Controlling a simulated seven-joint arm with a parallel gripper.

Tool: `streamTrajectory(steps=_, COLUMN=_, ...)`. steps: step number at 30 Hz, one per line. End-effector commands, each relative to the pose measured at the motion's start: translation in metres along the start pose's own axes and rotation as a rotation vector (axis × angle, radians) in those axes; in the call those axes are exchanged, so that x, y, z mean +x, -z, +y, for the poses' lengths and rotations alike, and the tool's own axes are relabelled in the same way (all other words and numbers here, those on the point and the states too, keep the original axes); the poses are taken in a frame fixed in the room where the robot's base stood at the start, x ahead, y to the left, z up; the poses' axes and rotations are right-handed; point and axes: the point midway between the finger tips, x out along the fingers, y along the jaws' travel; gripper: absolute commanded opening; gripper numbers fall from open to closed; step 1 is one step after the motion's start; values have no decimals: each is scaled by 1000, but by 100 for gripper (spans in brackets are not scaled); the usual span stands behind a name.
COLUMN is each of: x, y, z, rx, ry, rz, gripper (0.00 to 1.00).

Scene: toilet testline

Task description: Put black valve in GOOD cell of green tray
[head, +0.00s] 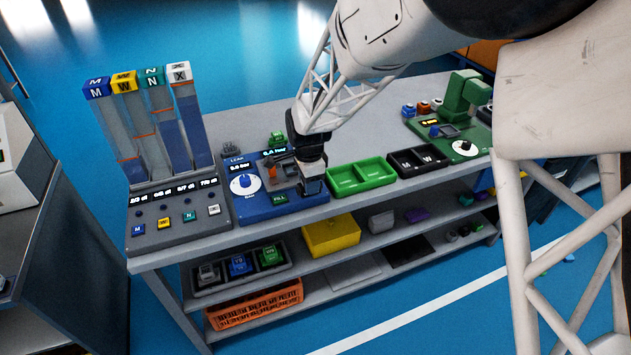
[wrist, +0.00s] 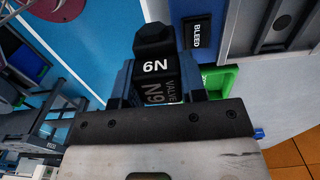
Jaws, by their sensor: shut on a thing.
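The black valve (wrist: 153,68), with white lettering on its faces, is between the fingers of my gripper (wrist: 165,85) in the wrist view. My gripper (head: 312,186) is shut on it. In the head view the gripper is over the right part of the blue leak station, and the valve is hard to make out. The green tray (head: 361,190) lies just right of the station and has two compartments that look empty. Its GOOD marking is too small to read. A green patch, perhaps the tray (wrist: 222,78), shows beyond the gripper in the wrist view.
The blue leak station (head: 243,210) has a dial and a FILL button. A black tray (head: 418,160) is right of the green tray. A green press (head: 462,100) stands at the far right. Tall tubes (head: 190,120) stand at the left. Shelves below hold bins.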

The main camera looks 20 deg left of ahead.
Motion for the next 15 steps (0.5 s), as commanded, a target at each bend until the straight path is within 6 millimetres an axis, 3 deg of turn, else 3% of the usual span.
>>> streamTrajectory(steps=8, x=5, y=23, z=14, rx=72, ry=0, rz=0, gripper=11)
streamTrajectory(steps=15, x=13, y=64, z=43, rx=211, ry=-1, rz=0, gripper=11)
